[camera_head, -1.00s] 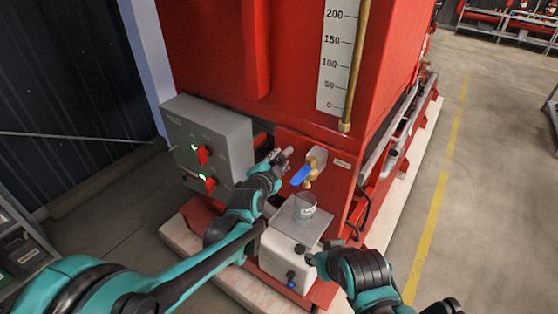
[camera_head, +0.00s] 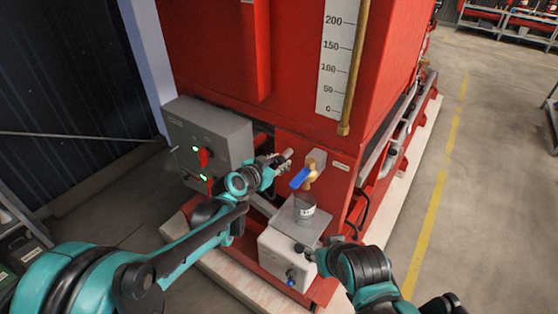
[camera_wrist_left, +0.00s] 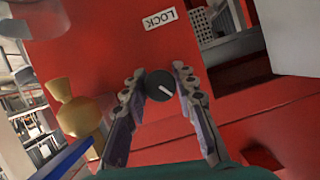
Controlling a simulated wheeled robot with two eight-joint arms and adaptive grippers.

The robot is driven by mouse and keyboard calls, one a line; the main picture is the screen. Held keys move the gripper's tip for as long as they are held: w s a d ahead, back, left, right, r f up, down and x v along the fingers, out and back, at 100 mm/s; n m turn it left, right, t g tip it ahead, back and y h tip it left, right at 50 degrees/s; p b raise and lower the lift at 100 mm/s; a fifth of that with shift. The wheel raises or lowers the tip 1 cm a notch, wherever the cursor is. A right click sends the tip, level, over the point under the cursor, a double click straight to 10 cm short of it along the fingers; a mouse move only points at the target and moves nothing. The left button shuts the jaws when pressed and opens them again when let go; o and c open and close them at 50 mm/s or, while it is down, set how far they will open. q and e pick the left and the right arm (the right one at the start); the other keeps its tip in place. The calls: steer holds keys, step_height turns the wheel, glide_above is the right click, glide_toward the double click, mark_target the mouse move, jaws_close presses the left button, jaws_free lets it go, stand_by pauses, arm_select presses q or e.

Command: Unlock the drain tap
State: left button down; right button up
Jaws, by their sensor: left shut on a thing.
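The drain tap has a blue lever (camera_head: 300,178) and a brass body (camera_head: 313,166) on the red front panel. In the left wrist view its brass body (camera_wrist_left: 78,108) and blue lever (camera_wrist_left: 62,160) are at the left. A black round lock knob (camera_wrist_left: 160,84) with a white mark sits near a LOCK label (camera_wrist_left: 159,19). My left gripper (camera_wrist_left: 158,88) is shut on this knob, one finger on each side. In the head view my left gripper (camera_head: 283,158) is just left of the tap and hides the knob. My right gripper (camera_head: 314,256) is by the white box; its fingers are unclear.
A grey control box (camera_head: 208,135) with red switches is left of my left forearm. A clear container (camera_head: 304,206) stands below the tap on a white box (camera_head: 285,262). The red tank (camera_head: 300,60) rises behind. Free floor (camera_head: 470,200) lies to the right.

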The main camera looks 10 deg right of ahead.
arm_select(q)
steer(key=shift+n+g+h, duration=0.5)
steer(key=shift+n, duration=0.5)
steer(key=shift+n+g+h, duration=0.6)
steer(key=shift+n, duration=0.6)
steer(key=n+g+h+b, duration=0.1)
steer(key=n+h, duration=0.1)
steer(key=n, duration=0.2)
steer(key=shift+b, duration=0.3)
steer(key=shift+n+h, duration=0.3)
steer(key=c, duration=1.2)
jaws_free()
